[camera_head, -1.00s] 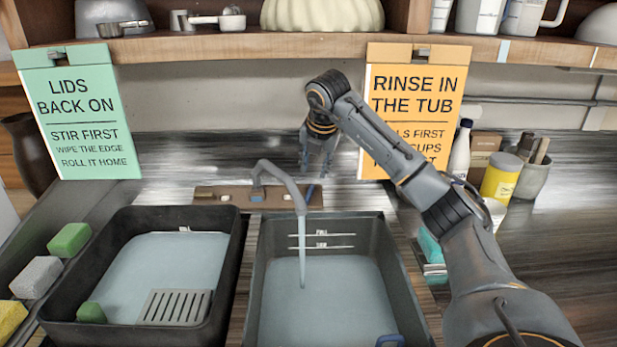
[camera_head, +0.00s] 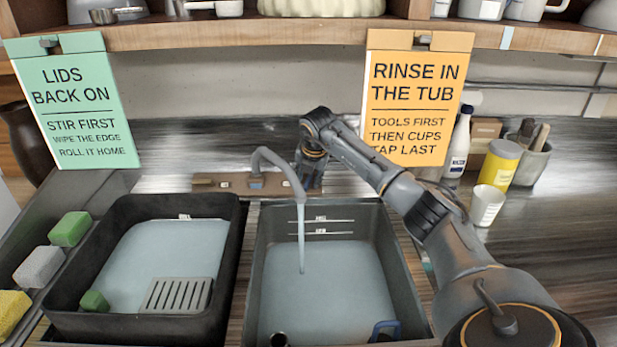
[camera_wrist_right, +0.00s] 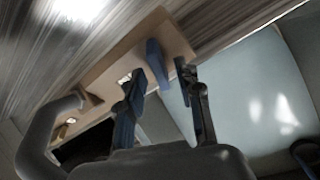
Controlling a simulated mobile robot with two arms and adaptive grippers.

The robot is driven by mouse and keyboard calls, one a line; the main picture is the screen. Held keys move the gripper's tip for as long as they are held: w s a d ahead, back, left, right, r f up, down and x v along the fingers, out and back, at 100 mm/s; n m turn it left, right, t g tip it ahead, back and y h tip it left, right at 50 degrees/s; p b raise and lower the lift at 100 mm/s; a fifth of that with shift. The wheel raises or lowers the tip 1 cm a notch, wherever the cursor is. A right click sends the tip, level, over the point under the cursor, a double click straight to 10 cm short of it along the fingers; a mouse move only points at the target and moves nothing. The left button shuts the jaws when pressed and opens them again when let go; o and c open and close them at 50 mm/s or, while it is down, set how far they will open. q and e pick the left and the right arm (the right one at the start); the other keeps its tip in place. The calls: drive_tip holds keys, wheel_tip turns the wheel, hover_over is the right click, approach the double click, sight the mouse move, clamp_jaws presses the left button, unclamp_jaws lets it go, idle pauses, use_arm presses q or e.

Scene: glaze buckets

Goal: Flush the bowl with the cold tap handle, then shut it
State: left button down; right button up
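The grey tap (camera_head: 270,155) has a curved spout, and a stream of water falls from it into the right tub (camera_head: 384,225), which holds pale water. A blue tap handle (camera_wrist_right: 153,60) shows in the right wrist view on the tan tap plate (camera_wrist_right: 178,42); the head view hides it behind my right gripper. My right gripper (camera_head: 309,182) is low beside the spout, at the plate's right end. In the right wrist view its fingers (camera_wrist_right: 160,76) are apart, with the handle between and beyond their tips. I cannot tell if they touch it. My left gripper is out of view.
A dark tub (camera_head: 233,240) with water, a grey grate (camera_head: 178,295) and a green sponge (camera_head: 94,301) stands left. Several sponges (camera_head: 70,229) lie beside it. A white cup (camera_head: 487,205) and yellow jar (camera_head: 500,163) stand right. A shelf (camera_head: 270,37) hangs above.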

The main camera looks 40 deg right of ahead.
drive_tip(key=shift+w+d+f, duration=0.1)
drive_tip(key=shift+w+f, duration=0.05)
drive_tip(key=shift+f, duration=0.25)
drive_tip(key=shift+r, duration=0.1)
clamp_jaws()
drive_tip(key=shift+r+n+p, duration=0.2)
drive_tip(key=shift+n+p, duration=0.4)
drive_tip(key=shift+n, duration=0.2)
drive_tip(key=n, duration=0.2)
drive_tip(key=shift+f+n+g+h, duration=0.2)
drive_tip(key=shift+n+g+h, duration=0.1)
drive_tip(key=shift+g, duration=0.1)
unclamp_jaws()
